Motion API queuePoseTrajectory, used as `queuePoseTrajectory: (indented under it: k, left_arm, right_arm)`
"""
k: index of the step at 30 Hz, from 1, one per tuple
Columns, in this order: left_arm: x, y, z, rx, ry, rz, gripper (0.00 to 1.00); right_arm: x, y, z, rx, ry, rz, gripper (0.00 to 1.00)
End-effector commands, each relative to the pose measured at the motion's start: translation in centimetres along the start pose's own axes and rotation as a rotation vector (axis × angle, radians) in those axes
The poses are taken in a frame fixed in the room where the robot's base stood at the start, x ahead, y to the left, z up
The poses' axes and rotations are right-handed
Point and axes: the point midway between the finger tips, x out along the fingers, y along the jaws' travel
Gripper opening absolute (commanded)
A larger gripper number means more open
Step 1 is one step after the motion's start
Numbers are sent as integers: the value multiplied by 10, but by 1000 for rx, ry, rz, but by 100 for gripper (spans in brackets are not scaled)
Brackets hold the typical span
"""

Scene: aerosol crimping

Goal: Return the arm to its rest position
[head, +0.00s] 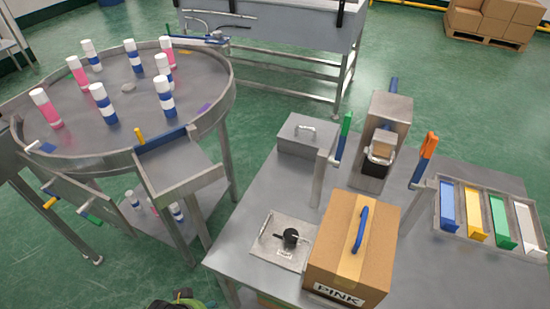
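Neither of my grippers can be made out in the head view, and no arm is clearly seen. A small dark and green shape (180,300) is cut off by the bottom edge; I cannot tell what it is. A round metal table (120,110) at the left carries several upright white-capped cans, some pink like this can (77,73) and some blue-and-white like this can (103,103). A closed cardboard box (345,260) labelled PINK, with a blue strap handle, stands on the grey workbench (250,215).
The bench also bears a metal box (305,136), a crimping-like machine (388,125), upright levers with green (345,125) and orange (429,146) handles, a black knob (290,237) on a plate, and coloured bins (475,218). A pallet of cartons (495,20) stands far right.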

Motion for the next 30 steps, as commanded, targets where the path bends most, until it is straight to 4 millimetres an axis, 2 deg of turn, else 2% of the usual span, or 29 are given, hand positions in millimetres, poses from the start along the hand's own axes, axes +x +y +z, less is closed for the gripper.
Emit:
queuePoseTrajectory:
  k: [8,12,14,18,21,24,27,30]
  left_arm:
    - [83,5,30,6,-45,8,66]
    - [142,8,66,11,-77,12,66]
    - [166,9,86,14,-91,14,66]
    - [211,12,138,22,-123,18,66]
    - [234,14,178,27,-145,20,66]
    - [248,14,216,32,-164,22,66]
    - [254,14,244,36,-176,23,66]
    - [256,13,262,39,-183,23,66]
  right_arm:
    - [4,0,0,0,0,0,40]
    - [7,0,1,0,-1,0,40]
    - [8,0,1,0,-1,0,40]
    - [11,0,1,0,-1,0,40]
    - [13,0,1,0,-1,1,40]
    - [15,0,2,0,-1,1,40]
    - [16,0,2,0,-1,1,40]
    - [16,0,2,0,-1,1,40]
